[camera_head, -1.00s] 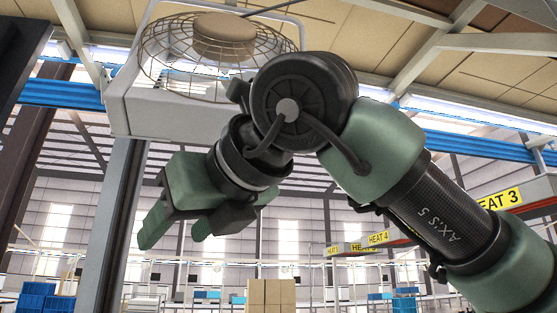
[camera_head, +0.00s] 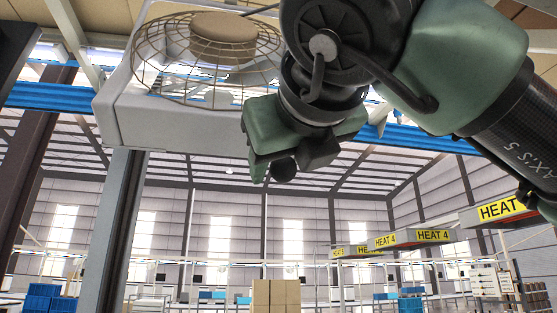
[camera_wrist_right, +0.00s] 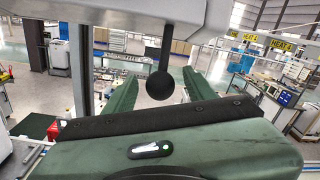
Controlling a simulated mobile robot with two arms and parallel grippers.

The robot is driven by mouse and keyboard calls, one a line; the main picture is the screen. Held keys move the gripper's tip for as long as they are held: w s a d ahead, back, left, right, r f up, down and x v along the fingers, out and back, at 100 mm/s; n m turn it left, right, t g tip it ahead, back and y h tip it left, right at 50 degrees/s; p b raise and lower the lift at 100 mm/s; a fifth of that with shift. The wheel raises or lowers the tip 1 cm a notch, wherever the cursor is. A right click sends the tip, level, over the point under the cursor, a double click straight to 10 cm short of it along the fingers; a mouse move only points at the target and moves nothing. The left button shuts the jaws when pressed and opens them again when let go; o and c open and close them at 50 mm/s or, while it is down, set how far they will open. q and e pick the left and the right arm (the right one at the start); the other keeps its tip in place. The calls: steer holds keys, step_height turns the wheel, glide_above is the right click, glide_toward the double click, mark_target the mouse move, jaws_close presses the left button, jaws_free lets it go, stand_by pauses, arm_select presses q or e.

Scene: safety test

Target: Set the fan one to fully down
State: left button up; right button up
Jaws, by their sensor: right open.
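The fan (camera_head: 205,52) has a round wire cage and a pale hub, and sits on a white housing (camera_head: 160,122) at the upper left of the head view. A black ball knob (camera_wrist_right: 160,86) hangs on a thin rod below a pale body in the right wrist view; it also shows in the head view (camera_head: 283,170). My right gripper (camera_head: 285,160) is open, with the knob appearing between its green fingers (camera_wrist_right: 158,80). I cannot tell whether a finger touches it. The rod is mostly hidden behind my gripper in the head view. My left gripper is not in view.
A grey post (camera_head: 115,225) stands below the housing at the left. A blue beam (camera_head: 50,96) runs across behind the fan. Yellow HEAT signs (camera_head: 432,235), cardboard boxes (camera_head: 274,296) and blue crates (camera_head: 45,302) are farther back. The space below my gripper looks clear.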

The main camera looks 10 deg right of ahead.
steer(key=shift+w+d+f, duration=0.1)
steer(key=shift+w+f, duration=0.1)
steer(key=shift+w, duration=0.5)
steer(key=shift+s+r, duration=0.1)
steer(key=shift+s, duration=0.1)
jaws_close()
stand_by(0.6)
